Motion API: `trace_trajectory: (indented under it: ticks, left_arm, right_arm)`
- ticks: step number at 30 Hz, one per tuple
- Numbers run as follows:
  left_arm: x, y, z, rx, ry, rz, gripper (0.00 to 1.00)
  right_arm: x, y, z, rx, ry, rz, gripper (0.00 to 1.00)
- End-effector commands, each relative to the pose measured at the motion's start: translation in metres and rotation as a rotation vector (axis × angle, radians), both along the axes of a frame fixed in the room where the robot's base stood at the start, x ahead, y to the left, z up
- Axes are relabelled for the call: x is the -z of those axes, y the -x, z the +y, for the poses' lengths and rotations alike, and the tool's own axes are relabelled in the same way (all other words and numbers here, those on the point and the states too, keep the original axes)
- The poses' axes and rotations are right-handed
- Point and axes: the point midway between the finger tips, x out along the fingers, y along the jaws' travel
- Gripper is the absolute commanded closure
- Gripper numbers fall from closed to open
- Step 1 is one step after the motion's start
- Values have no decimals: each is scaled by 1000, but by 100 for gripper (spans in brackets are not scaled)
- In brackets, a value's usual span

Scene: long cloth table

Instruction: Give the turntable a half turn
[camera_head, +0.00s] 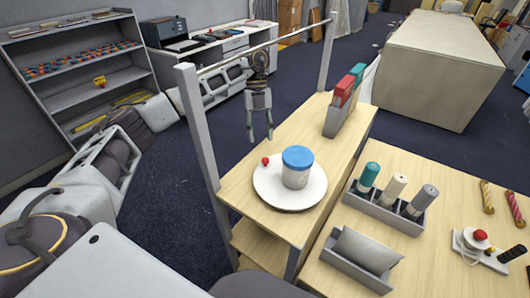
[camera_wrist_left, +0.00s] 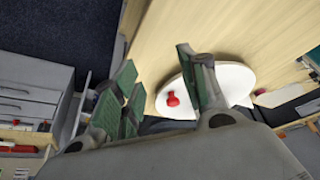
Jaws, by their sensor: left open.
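The turntable, a round white disc (camera_head: 270,188), lies on the small wooden table. A red knob (camera_head: 265,161) stands near its far left rim. A jar with a blue lid (camera_head: 298,156) stands upright on the disc. My left gripper (camera_head: 260,137) points down, open and empty, beyond the knob and apart from it. In the left wrist view, my left gripper (camera_wrist_left: 158,66) has its fingers spread. The white disc (camera_wrist_left: 238,82) and red knob (camera_wrist_left: 172,99) show there too, partly cut off by the finger and gripper body. My right gripper is not in view.
A post (camera_head: 202,140) and a rail (camera_head: 270,42) frame the table's left side. A holder with red and green items (camera_head: 345,90) stands at the far end. A tray of several bottles (camera_head: 385,210) and a grey bin (camera_head: 360,258) stand to the right.

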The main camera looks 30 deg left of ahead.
Motion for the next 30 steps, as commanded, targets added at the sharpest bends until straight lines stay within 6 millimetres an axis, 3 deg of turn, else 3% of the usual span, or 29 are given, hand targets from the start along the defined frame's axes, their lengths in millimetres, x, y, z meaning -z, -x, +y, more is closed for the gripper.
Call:
trace_trajectory:
  ticks: [30]
  left_arm:
    - [-1, 68, -51, 1, 0, 1, 58]
  right_arm:
    - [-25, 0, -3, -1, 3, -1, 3]
